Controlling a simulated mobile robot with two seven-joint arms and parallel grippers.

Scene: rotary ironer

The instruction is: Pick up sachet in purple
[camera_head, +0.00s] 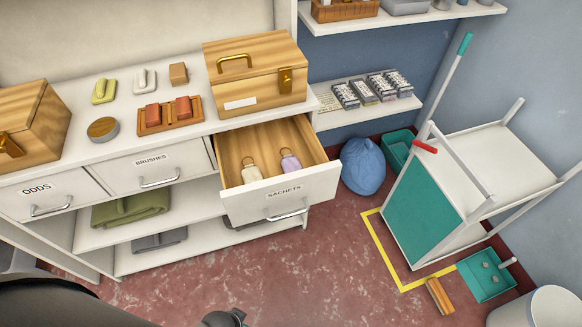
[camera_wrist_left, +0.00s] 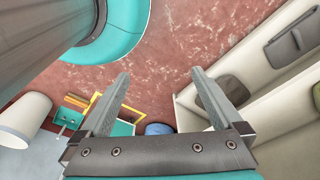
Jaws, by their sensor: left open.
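The purple sachet (camera_head: 290,161) lies in the open drawer labelled SACHETS (camera_head: 309,192) in the head view. A cream sachet (camera_head: 251,171) lies to its left in the same drawer, apart from it. Each has a small loop at its top. My left gripper (camera_wrist_left: 158,78) shows in its wrist view with its two fingers spread and nothing between them. It points over the red floor and is away from the drawer. No sachet shows in the wrist view. In the head view, a dark piece of an arm shows at the bottom edge; no right gripper can be made out.
A wooden box (camera_head: 254,75) stands on the counter above the open drawer. A blue bag (camera_head: 363,165) sits on the floor right of the drawer. A white and teal cart (camera_head: 425,209) stands further right. The red floor (camera_head: 300,265) before the drawer is clear.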

